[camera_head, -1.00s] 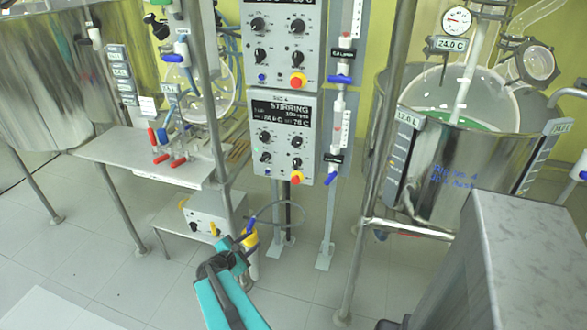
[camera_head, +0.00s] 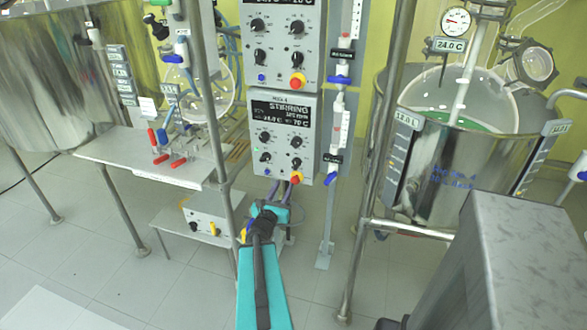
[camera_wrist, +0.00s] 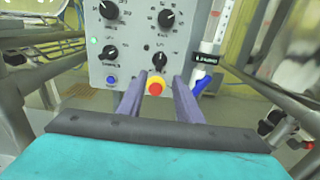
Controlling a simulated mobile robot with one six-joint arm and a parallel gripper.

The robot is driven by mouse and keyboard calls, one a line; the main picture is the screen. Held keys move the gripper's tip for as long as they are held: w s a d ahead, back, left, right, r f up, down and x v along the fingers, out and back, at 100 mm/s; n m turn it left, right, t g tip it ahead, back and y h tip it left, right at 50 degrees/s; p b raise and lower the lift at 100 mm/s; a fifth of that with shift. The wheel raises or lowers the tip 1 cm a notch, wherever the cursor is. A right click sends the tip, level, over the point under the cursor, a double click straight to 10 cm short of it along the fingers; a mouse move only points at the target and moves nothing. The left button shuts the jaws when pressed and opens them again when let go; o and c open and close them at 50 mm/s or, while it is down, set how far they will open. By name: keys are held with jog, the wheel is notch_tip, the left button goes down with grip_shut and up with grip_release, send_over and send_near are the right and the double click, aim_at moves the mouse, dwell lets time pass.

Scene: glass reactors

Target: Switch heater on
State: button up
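The lower grey control box (camera_head: 283,138) hangs below a similar upper box and has a dark display, several black knobs and a red-and-yellow button (camera_head: 295,177). The display seems to read a stirring line and temperatures, partly blurred. In the wrist view the box face (camera_wrist: 125,55) shows black knobs, a small green light (camera_wrist: 93,41), a blue button (camera_wrist: 110,81) and the red-and-yellow button (camera_wrist: 155,86). My gripper (camera_wrist: 158,84) is open and empty, its two purple fingers on either side of that button in this view; contact cannot be told. No label clearly marks the heater switch.
A steel reactor vessel (camera_head: 450,165) stands to the right, with steel posts near it. A vertical tube with blue valves (camera_head: 335,130) is just right of the box. A shelf (camera_head: 140,160) and a small white box (camera_head: 208,215) are to the left.

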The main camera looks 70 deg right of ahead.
jog(key=shift+d+f+b, duration=0.15)
jog(key=shift+d+b, duration=0.25)
jog(key=shift+b, duration=0.65)
jog(key=shift+d+b, duration=0.35)
jog(key=shift+b, duration=0.5)
jog(key=d+b, duration=0.1)
jog(key=b, duration=0.2)
jog(key=shift+d, duration=0.15)
jog(key=b, duration=0.3)
send_near(295, 165)
jog(key=d, duration=0.2)
jog(key=shift+w+d+p, duration=0.1)
jog(key=shift+d+p, duration=0.1)
jog(key=shift+d, duration=1.3)
jog(key=shift+w+d+p, duration=0.15)
jog(key=shift+d+p, duration=0.05)
jog(key=shift+d, duration=1.35)
